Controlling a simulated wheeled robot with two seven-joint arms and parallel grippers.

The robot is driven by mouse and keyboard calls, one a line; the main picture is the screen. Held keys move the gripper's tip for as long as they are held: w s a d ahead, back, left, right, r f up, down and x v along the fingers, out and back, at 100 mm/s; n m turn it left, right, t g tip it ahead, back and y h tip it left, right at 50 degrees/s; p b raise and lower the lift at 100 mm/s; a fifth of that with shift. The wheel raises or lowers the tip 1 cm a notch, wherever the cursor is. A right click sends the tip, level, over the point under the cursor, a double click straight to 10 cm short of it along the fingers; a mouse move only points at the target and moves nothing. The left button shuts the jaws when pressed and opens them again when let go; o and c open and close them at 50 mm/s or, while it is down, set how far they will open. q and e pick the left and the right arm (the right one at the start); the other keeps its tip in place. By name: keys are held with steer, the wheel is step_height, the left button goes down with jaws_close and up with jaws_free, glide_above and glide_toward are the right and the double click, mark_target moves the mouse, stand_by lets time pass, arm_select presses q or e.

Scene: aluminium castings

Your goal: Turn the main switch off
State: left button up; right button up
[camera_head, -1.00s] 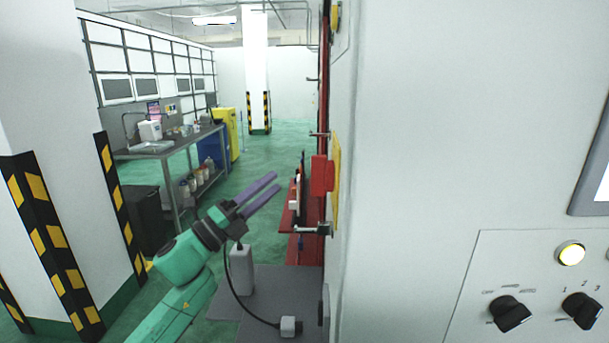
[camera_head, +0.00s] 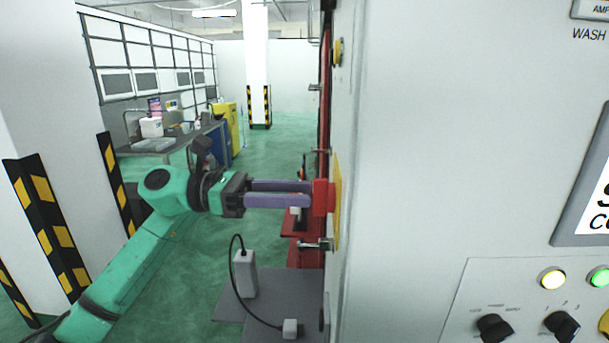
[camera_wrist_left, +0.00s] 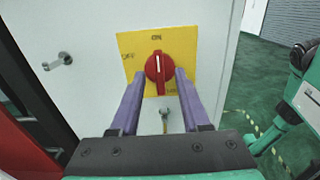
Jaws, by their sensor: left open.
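The main switch is a red rotary knob (camera_wrist_left: 158,68) on a yellow plate (camera_wrist_left: 128,42) fixed to a white cabinet side. In the left wrist view its white mark points up toward ON, and OFF is printed at the plate's left. In the head view the red knob (camera_head: 321,197) sticks out to the left from the yellow plate (camera_head: 337,200). My left gripper (camera_head: 308,194) is level in front of it, fingers toward the plate. In the left wrist view the open purple fingers (camera_wrist_left: 158,78) stand either side of the knob. Contact cannot be told. My right gripper is not in view.
The white cabinet (camera_head: 430,130) fills the right side, with a panel of black knobs (camera_head: 495,327) and lit lamps. A metal handle (camera_head: 315,245) juts out below the switch. A grey box with a cable (camera_head: 245,272) stands on a grey surface below my arm.

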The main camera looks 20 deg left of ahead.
arm_select(q)
steer(key=shift+x, duration=1)
jaws_close()
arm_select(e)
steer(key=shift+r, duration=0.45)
